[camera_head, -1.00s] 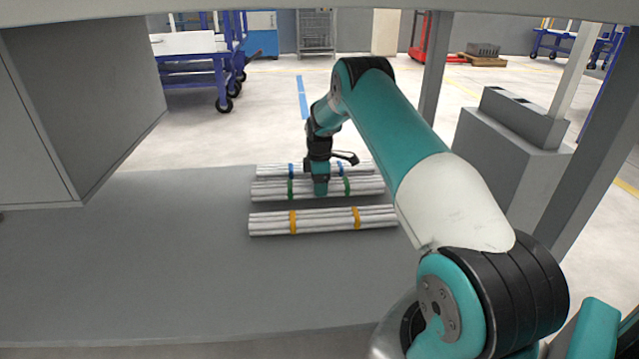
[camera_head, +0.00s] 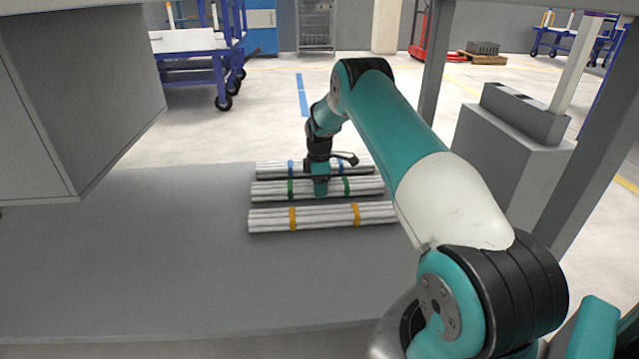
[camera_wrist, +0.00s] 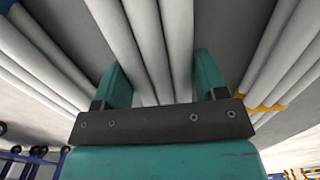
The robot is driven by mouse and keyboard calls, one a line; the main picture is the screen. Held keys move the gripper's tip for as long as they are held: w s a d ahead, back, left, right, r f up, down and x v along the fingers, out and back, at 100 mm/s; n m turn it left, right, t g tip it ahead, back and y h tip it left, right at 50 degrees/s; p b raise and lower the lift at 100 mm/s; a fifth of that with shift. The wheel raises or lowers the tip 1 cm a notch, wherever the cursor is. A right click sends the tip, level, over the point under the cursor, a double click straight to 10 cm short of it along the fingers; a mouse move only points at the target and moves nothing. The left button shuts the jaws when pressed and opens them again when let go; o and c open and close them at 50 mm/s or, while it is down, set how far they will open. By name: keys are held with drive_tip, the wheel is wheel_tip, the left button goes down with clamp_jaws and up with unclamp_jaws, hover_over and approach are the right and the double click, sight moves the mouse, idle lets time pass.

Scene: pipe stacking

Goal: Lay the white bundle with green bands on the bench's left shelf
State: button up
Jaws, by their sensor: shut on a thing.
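The white bundle with green bands (camera_head: 265,191) is the middle of three pipe bundles on the grey shelf (camera_head: 150,260) in the head view. My gripper (camera_head: 320,188) is over its middle, between the two green bands, pointing down. In the wrist view my gripper (camera_wrist: 160,88) has a teal finger on each side of the white pipes of this bundle (camera_wrist: 150,50). It is shut on the bundle. I cannot tell whether the bundle touches the shelf or is slightly raised. The green bands do not show in the wrist view.
A bundle with blue bands (camera_head: 270,169) lies close behind, and a bundle with orange bands (camera_head: 323,218) lies close in front. The shelf's left part is clear. A grey cabinet (camera_head: 90,100) stands at left, a grey post (camera_head: 435,75) at right.

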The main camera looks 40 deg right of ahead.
drive_tip(key=shift+f, duration=0.1)
drive_tip(key=o, duration=1.3)
drive_tip(key=shift+r+p, duration=2.35)
drive_tip(key=shift+r, duration=1.4)
